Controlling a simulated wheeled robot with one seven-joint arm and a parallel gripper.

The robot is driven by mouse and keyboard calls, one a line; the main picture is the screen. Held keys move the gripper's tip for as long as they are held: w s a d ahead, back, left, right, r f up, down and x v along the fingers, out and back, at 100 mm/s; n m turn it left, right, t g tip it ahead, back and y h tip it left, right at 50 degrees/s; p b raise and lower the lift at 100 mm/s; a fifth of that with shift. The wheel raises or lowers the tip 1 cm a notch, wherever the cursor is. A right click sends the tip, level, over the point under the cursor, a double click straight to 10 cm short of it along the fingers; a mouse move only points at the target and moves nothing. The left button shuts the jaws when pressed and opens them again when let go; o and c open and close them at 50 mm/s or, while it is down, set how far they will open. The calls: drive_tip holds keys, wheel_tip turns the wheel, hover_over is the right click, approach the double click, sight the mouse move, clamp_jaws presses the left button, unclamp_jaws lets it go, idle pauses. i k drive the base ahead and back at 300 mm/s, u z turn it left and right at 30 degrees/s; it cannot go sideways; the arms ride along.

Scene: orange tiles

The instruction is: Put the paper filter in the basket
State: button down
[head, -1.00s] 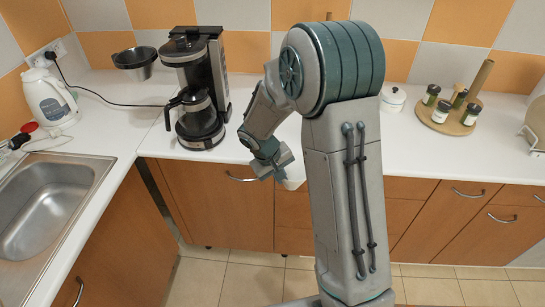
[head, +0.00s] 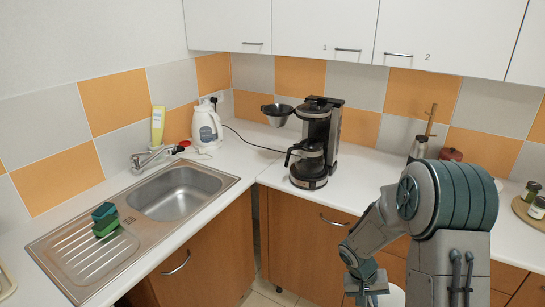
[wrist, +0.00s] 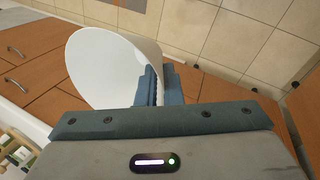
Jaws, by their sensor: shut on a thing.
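The white paper filter (wrist: 105,65) is a cone, held on its edge between the fingers of my gripper (wrist: 158,86) in the wrist view. In the head view my gripper (head: 368,292) is low at the bottom edge, in front of the drawers and below the counter top. Only a white bit of the filter (head: 395,298) shows there, partly hidden by the arm. The basket (head: 278,114), a grey cone with a dark rim, is at the back of the counter, left of the coffee maker (head: 315,140). Its inside is hard to see.
A glass jug (head: 307,165) sits in the coffee maker. Wall cupboards (head: 320,25) hang above. The counter front near the coffee maker is clear.

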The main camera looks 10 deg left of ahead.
sight(278, 124)
drive_tip(key=k, duration=0.75)
drive_tip(key=u, duration=0.65)
drive_tip(key=i, duration=0.65)
drive_tip(key=u, duration=0.5)
drive_tip(key=i, duration=0.7)
drive_tip(key=z, duration=0.25)
